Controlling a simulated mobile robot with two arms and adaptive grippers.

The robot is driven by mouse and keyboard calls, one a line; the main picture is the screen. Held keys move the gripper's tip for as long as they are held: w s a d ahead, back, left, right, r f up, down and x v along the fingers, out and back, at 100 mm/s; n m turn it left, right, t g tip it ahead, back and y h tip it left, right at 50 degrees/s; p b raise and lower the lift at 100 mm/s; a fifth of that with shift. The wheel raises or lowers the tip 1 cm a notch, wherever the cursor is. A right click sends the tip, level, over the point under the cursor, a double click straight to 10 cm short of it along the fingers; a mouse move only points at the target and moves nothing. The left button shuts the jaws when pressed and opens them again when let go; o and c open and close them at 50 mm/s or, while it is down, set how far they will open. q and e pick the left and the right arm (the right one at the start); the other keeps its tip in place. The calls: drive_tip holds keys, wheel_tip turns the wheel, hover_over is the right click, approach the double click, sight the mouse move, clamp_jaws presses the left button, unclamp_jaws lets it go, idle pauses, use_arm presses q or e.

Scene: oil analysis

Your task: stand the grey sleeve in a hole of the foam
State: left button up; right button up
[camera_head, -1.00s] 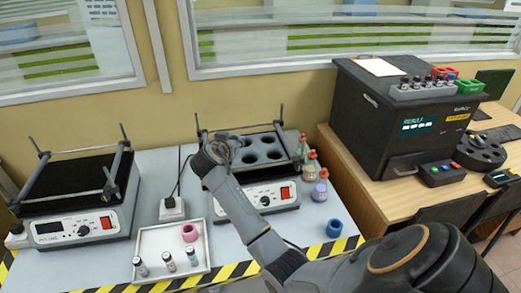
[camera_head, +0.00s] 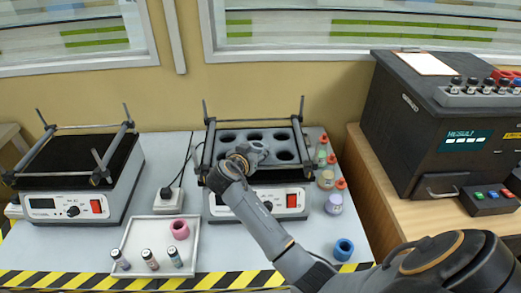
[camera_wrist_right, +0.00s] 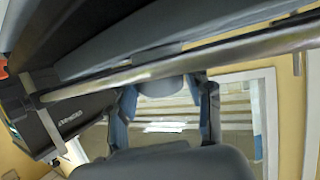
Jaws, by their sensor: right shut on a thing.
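The grey foam (camera_head: 268,143) with two rows of round dark holes sits on the right shaker. My right gripper (camera_head: 246,155) is over the left-front part of the foam, hiding some front holes. In the right wrist view the fingers (camera_wrist_right: 165,105) are shut on a grey piece, the grey sleeve (camera_wrist_right: 160,86), only partly visible behind a metal rail. Its lower end is hidden, so I cannot tell whether it touches the foam. My left gripper is not in view.
Metal rails and posts (camera_head: 302,110) frame the foam. Bottles with orange caps (camera_head: 326,178) stand right of the shaker. A white tray (camera_head: 134,238) holds a pink ring (camera_head: 180,229) and three vials. A blue ring (camera_head: 344,249) lies near the striped edge. Another shaker (camera_head: 75,207) stands left.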

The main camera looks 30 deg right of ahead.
drive_tip(key=shift+d+f, duration=0.15)
drive_tip(key=shift+f, duration=0.6)
drive_tip(key=shift+c, duration=0.3)
drive_tip(key=o, duration=0.8)
drive_tip(key=shift+a+r, duration=0.2)
drive_tip(key=shift+a, duration=0.1)
drive_tip(key=shift+o, duration=0.8)
drive_tip(key=shift+r, duration=0.1)
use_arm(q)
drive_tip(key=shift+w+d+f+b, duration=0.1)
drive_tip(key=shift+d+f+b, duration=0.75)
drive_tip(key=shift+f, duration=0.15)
use_arm(e)
drive_tip(key=v, duration=1.2)
drive_tip(key=shift+r, duration=0.15)
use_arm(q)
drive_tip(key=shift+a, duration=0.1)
use_arm(e)
drive_tip(key=shift+a, duration=0.1)
